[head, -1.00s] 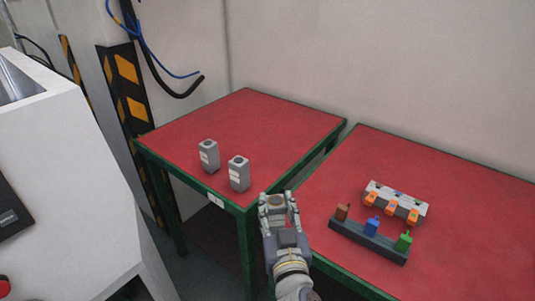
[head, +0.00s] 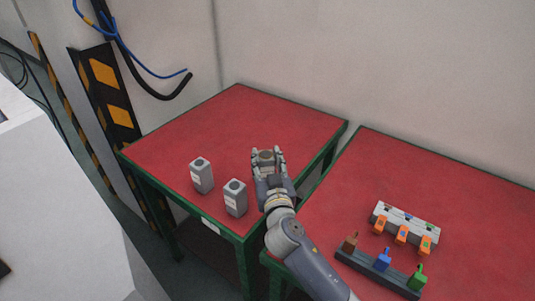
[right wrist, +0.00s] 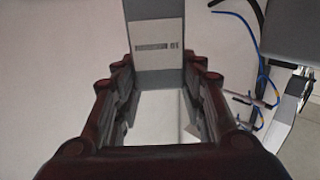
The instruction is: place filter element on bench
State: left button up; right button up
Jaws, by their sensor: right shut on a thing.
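My right gripper (head: 268,160) is shut on a filter element (head: 265,155), whose round top shows between the fingers over the left bench (head: 240,105). In the right wrist view the held element is a grey block (right wrist: 155,45) with a white label, between the dark red fingers (right wrist: 165,100). I cannot tell whether it touches the bench top. Two similar grey filter elements stand upright near the bench's front edge, the left one (head: 201,176) and the right one (head: 235,198), both left of the gripper. My left gripper is out of view.
A second red bench (head: 470,200) stands to the right, with a grey block with orange parts (head: 405,226) and a dark rack of coloured items (head: 378,268). A white cabinet (head: 60,200) is at the left. The left bench's back part is clear.

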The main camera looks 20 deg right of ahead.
jog(key=w+f, duration=0.1)
jog(key=w, duration=0.1)
jog(key=w+d+f, duration=0.1)
jog(key=w, duration=0.1)
jog(key=w+d+f, duration=0.1)
jog(key=w+f, duration=0.1)
dwell(0.3)
jog(key=shift+f, duration=0.1)
jog(key=shift+f, duration=0.15)
jog(key=o, duration=1.1)
jog(key=shift+r, duration=0.2)
